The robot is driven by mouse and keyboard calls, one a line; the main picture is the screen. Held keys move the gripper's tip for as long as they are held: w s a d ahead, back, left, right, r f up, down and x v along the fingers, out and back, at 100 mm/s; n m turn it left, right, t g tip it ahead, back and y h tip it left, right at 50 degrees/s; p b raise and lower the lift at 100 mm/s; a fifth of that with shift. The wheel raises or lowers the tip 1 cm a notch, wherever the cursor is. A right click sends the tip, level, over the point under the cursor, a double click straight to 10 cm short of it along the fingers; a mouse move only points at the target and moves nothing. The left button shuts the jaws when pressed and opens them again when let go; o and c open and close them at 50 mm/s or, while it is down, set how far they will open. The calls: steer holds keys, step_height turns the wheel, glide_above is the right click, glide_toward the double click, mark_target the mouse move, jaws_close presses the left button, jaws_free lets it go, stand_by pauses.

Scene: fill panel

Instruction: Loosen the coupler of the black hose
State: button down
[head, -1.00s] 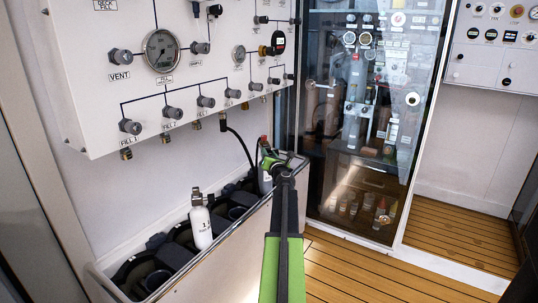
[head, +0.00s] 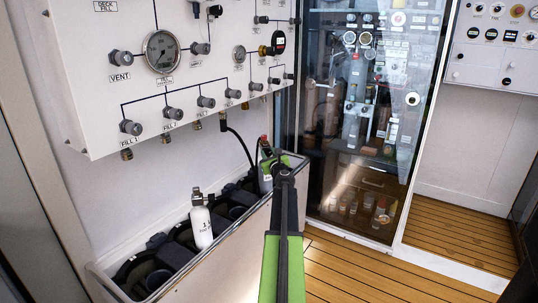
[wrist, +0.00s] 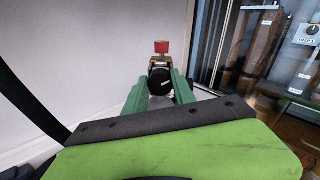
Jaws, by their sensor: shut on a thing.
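The black hose (head: 241,141) hangs from a fitting under the white panel and curves down to the far cylinder (head: 264,181) in the trough. In the wrist view a thick black hose (wrist: 24,104) runs along the left edge. My gripper (head: 268,161) is at the top of that cylinder. In the wrist view its two green fingers (wrist: 160,92) are shut on the round black coupler (wrist: 160,82), one on each side. A red knob (wrist: 162,46) stands just beyond the coupler. The coupler's lower part is hidden between the fingers.
A white cylinder (head: 201,222) stands nearer in the metal-walled trough (head: 215,266), beside empty dark holders. The white gauge panel (head: 95,60) hangs above. A glass-doored cabinet (head: 345,200) is behind to the right. The wooden floor (head: 350,275) is clear.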

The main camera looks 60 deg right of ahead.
stand_by(0.4)
steer(key=c, duration=1.1)
jaws_free()
steer(key=shift+o, duration=0.2)
steer(key=v, duration=1.7)
steer(key=shift+s+a, duration=0.15)
steer(key=shift+a, duration=0.05)
